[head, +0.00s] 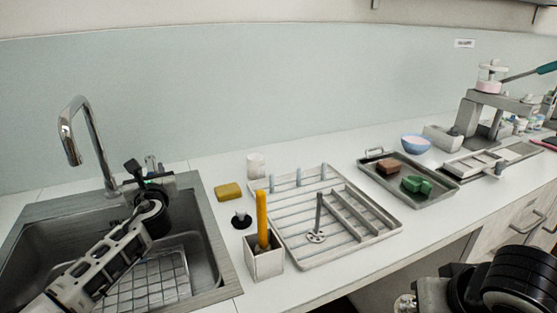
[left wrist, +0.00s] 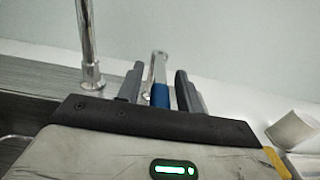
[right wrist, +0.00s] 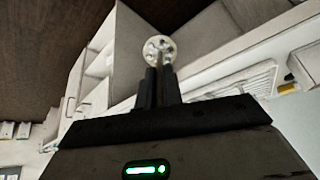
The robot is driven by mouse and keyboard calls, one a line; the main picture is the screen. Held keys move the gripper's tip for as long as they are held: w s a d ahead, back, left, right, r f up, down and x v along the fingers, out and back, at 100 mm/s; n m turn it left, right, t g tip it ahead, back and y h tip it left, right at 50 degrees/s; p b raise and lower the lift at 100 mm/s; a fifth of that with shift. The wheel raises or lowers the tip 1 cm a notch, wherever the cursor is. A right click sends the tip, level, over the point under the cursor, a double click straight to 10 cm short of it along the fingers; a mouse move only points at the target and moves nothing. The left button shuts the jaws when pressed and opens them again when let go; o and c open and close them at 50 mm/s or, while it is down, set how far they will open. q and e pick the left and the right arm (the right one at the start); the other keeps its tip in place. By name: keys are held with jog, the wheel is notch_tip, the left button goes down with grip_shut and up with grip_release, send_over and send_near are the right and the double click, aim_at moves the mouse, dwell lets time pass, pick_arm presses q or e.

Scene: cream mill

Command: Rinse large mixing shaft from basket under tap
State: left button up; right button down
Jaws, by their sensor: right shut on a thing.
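My right gripper (right wrist: 158,88) is shut on a mixing shaft with a pale perforated disc (right wrist: 160,48) at its end. In the head view, the disc shows at the bottom right (head: 405,303), in front of the counter and away from the sink. My left gripper (head: 140,175) is at the back of the sink (head: 215,235). In the left wrist view, its two fingers stand apart on either side of a chrome lever with a blue band (left wrist: 160,95). Contact cannot be told. The chrome tap (head: 75,130) arches over the sink; no water shows.
A metal rack-like basket (head: 385,238) holds another shaft with a disc (head: 318,218). A white holder (head: 264,266) with an orange-handled tool and a yellow sponge (head: 228,191) stand between sink and basket. A tray (head: 440,200) with brown and green blocks lies further right.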

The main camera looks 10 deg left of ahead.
pick_arm(q)
jog(key=shift+w, duration=0.1)
grip_shut()
jog(key=shift+w+d+r, duration=0.1)
jog(key=shift+w+d, duration=0.05)
jog(key=shift+d, duration=0.05)
jog(key=shift+w+d+n+g+y, duration=0.15)
jog(key=shift+d+n+g+y, duration=0.05)
jog(key=shift+n+g+y, duration=0.35)
jog(key=shift+w+d+n+g+y, duration=0.15)
jog(key=shift+n+g+y, duration=0.25)
jog(key=shift+y, duration=0.25)
grip_release()
jog(key=shift+s, duration=0.1)
